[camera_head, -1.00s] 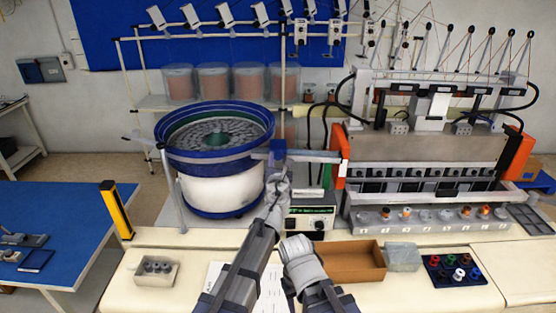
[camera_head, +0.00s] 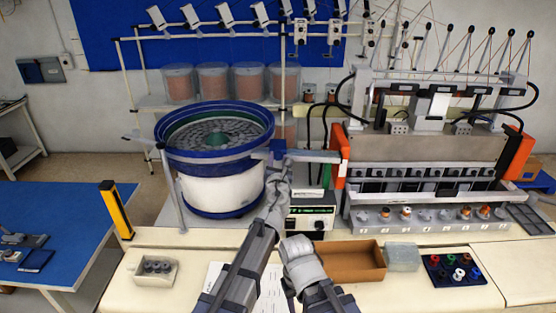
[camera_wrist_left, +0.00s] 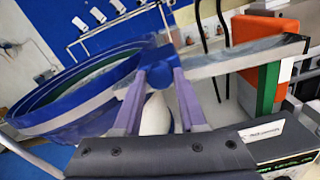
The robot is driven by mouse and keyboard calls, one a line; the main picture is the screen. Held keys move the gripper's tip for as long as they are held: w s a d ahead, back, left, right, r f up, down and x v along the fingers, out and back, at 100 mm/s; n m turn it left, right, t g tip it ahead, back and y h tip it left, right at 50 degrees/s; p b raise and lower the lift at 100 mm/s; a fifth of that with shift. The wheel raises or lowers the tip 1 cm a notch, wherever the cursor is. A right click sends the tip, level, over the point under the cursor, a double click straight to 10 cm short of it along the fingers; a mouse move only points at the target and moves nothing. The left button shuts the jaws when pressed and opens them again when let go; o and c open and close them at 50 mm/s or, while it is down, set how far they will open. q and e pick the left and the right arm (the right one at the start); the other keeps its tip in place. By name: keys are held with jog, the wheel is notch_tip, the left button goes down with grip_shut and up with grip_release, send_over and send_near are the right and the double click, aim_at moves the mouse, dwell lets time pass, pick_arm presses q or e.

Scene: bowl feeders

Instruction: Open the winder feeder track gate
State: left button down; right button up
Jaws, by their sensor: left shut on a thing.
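The winder feeder track (camera_head: 316,156) is a grey bar running right from the rim of the blue and white bowl feeder (camera_head: 222,197) to an orange-sided machine. A small blue block (camera_head: 278,146), which looks like the track gate, sits where the bowl rim meets the track; it also shows in the left wrist view (camera_wrist_left: 158,56). My left gripper (camera_head: 277,160) is shut on this block from the front, its two purplish fingers (camera_wrist_left: 161,72) converging on it. Their tips partly cover the contact. My right arm's end (camera_head: 303,262) is low over the table; its fingers cannot be made out.
A control box (camera_head: 312,215) stands below the track. The winding machine (camera_head: 425,165) is to the right. A brown open box (camera_head: 350,262), a small parts tray (camera_head: 155,268) and a dark tray of coloured spools (camera_head: 455,269) lie on the front table.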

dwell(0.3)
pick_arm(q)
jog(key=s, duration=0.3)
jog(key=shift+s, duration=0.25)
jog(key=shift+w, duration=0.15)
jog(key=shift+c, duration=2.3)
grip_release()
jog(key=s, duration=0.8)
pick_arm(e)
jog(key=shift+s+d, duration=0.75)
jog(key=shift+s, duration=0.25)
pick_arm(q)
jog(key=shift+w, duration=0.1)
